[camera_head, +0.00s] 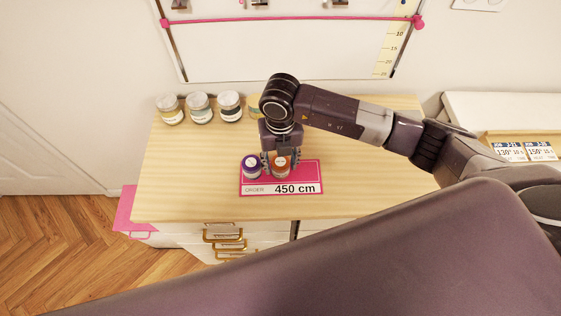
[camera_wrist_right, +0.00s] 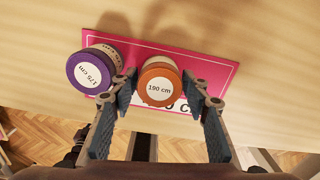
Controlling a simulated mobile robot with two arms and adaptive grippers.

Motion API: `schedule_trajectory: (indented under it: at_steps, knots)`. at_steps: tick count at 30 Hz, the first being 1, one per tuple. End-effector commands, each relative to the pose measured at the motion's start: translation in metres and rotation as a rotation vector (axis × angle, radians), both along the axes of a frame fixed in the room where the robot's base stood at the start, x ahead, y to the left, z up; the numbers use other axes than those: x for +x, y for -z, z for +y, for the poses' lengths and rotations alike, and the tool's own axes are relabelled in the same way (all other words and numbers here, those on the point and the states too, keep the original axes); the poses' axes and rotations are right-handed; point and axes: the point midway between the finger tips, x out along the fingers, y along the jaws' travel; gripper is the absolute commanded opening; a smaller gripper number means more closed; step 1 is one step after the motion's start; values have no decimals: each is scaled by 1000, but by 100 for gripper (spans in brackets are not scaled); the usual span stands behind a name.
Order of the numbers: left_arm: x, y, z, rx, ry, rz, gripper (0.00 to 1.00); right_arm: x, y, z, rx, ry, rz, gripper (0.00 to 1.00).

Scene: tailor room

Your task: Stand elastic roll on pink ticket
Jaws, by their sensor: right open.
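The pink ticket (camera_head: 310,176) lies on the wooden dresser top and reads "450 cm"; it also shows in the right wrist view (camera_wrist_right: 212,72). A purple roll (camera_head: 251,166) marked 175 cm (camera_wrist_right: 88,72) stands on the ticket's left part. An orange roll (camera_head: 281,167) marked 190 cm (camera_wrist_right: 160,90) stands beside it on the ticket. My right gripper (camera_head: 281,164) is over the ticket, its fingers (camera_wrist_right: 168,95) open on either side of the orange roll. Whether the fingers touch the roll is unclear. My left gripper is not in view.
Several jars (camera_head: 199,107) stand in a row at the back of the dresser top (camera_head: 365,185), one partly hidden by my right arm. A whiteboard (camera_head: 290,45) is on the wall behind. White cards (camera_head: 525,152) stand at the right. The dresser top right of the ticket is clear.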

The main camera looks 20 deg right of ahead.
Motion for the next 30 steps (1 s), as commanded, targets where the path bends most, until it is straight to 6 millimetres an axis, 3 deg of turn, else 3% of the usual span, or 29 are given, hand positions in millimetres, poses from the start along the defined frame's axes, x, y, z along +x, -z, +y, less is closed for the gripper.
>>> schedule_trajectory:
  at_steps: [18, 30]
  knots:
    - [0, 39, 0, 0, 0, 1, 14, 1, -110, 1, 1, -1, -4, 43]
    - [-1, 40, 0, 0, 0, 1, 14, 0, -121, 1, 1, 0, -1, 43]
